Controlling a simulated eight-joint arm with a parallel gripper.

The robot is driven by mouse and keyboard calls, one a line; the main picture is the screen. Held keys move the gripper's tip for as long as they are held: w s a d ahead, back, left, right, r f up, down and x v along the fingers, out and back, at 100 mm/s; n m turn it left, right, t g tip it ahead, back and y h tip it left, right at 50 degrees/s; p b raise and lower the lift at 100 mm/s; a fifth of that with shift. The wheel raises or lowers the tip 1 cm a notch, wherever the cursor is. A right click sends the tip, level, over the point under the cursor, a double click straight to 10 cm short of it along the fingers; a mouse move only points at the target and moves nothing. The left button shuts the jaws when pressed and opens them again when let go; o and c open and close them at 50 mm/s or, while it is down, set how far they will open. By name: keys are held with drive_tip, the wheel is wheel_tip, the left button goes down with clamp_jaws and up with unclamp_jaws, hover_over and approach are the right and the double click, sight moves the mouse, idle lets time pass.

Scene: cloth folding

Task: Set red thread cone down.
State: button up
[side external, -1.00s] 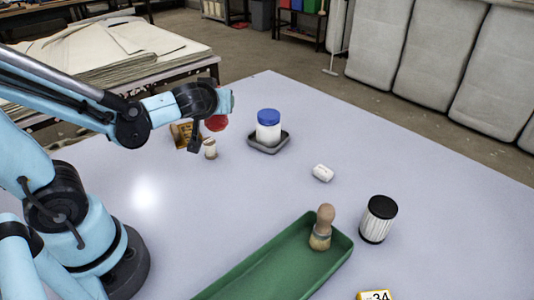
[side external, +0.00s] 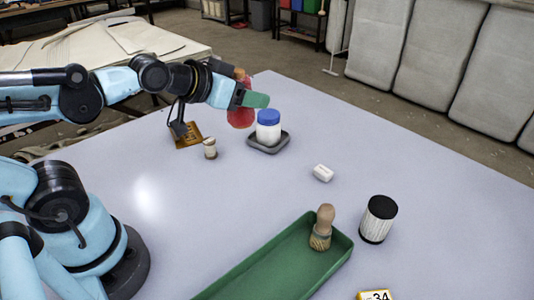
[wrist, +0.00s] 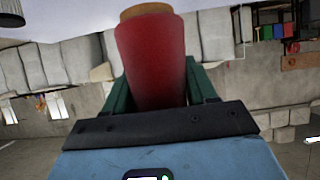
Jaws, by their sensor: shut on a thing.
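The red thread cone (side external: 240,116) is held in my gripper (side external: 252,102), above the far part of the table. In the wrist view the red cone (wrist: 152,62) stands between the two green fingers, with its tan end toward the top of the picture. The gripper is shut on it. In the side view the cone is partly hidden by the gripper, and it appears just left of the blue-lidded white jar (side external: 268,127).
The jar stands in a grey tray (side external: 268,146). A small spool (side external: 210,149) and a brown piece (side external: 188,136) lie left of it. A white block (side external: 323,173), a black-lidded canister (side external: 378,220) and a green tray (side external: 270,262) with a wooden-handled brush (side external: 323,228) are nearer.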

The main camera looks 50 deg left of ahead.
sight(239, 110)
drive_tip(key=s+f, duration=0.2)
drive_tip(key=shift+f, duration=0.3)
drive_tip(key=shift+a+f, duration=0.1)
drive_tip(key=shift+a+f, duration=0.15)
drive_tip(key=a+f+n+y, duration=0.1)
drive_tip(key=a+n+y, duration=0.1)
drive_tip(key=a+f+n+g+y, duration=0.1)
drive_tip(key=a+y, duration=0.1)
drive_tip(key=a+f+n+y, duration=0.1)
drive_tip(key=a+n, duration=0.1)
drive_tip(key=shift+a+f+n+y, duration=0.15)
drive_tip(key=shift+a+n+y, duration=0.15)
drive_tip(key=shift+y, duration=0.1)
drive_tip(key=shift+s+a+f+n+g+y, duration=0.1)
drive_tip(key=shift+s+a+n+g+y, duration=0.35)
drive_tip(key=shift+s+a+n+g, duration=1.8)
drive_tip(key=shift+s+a+f+n+g+y, duration=0.15)
drive_tip(key=shift+s+a+n+g+y, duration=0.45)
drive_tip(key=shift+a+n+g, duration=3.2)
drive_tip(key=shift+s+a+f+n+g+y, duration=0.1)
drive_tip(key=shift+s+a+n+g+y, duration=0.25)
drive_tip(key=shift+s+a+n+g, duration=2.6)
drive_tip(key=w+d+n+g, duration=0.1)
drive_tip(key=w+d+n, duration=0.1)
drive_tip(key=n, duration=0.1)
drive_tip(key=shift+w+d+g, duration=0.2)
drive_tip(key=shift+w+g, duration=0.2)
